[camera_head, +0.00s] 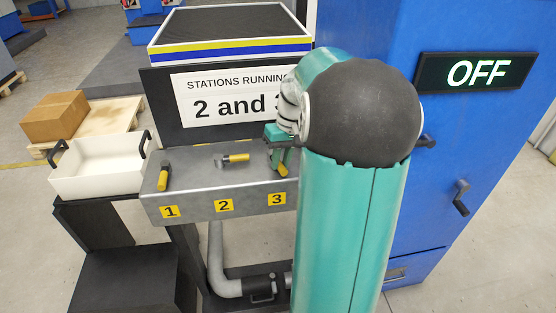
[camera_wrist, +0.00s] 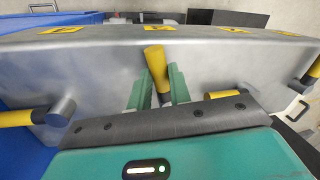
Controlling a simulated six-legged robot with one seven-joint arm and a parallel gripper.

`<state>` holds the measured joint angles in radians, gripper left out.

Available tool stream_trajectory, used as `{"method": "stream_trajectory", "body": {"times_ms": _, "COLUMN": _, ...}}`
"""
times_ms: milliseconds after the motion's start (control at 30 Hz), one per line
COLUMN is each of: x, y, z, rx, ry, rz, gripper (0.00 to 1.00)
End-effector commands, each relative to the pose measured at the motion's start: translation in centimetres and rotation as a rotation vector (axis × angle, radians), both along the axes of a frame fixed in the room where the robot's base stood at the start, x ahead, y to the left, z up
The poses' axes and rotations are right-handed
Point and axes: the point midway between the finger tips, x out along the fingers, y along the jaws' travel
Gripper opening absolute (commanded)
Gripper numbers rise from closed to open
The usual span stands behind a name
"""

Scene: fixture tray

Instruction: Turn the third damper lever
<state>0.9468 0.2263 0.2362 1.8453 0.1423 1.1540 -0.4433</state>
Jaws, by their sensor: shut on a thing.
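The third damper lever has a yellow handle (camera_head: 283,170) above the number 3 plate (camera_head: 277,199) on the grey panel (camera_head: 190,201). My gripper (camera_head: 278,157) is over it, mostly hidden by my arm. In the wrist view, the green fingers of my gripper (camera_wrist: 158,88) are on both sides of the third lever's yellow handle (camera_wrist: 156,60) and shut on it. That handle points towards the numbered front edge, slightly tilted. Its pivot is hidden.
Lever 1 (camera_head: 164,176) points towards the front edge; lever 2 (camera_head: 234,158) lies sideways, pointing right. Another sideways lever (camera_wrist: 22,118) is beyond the third. A sign (camera_head: 232,97) reads "STATIONS RUNNING 2 and", its end covered. An "OFF" display (camera_head: 475,72) is on the blue cabinet (camera_head: 450,145).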

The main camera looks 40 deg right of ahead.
Motion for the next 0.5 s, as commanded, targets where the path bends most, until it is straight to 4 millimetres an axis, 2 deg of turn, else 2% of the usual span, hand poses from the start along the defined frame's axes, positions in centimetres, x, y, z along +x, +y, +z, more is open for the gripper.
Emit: {"method": "stream_trajectory", "body": {"times_ms": 500, "x": 0.1, "y": -2.6, "z": 0.1, "rx": -0.002, "ry": 0.0, "rz": 0.49, "gripper": 0.0}}
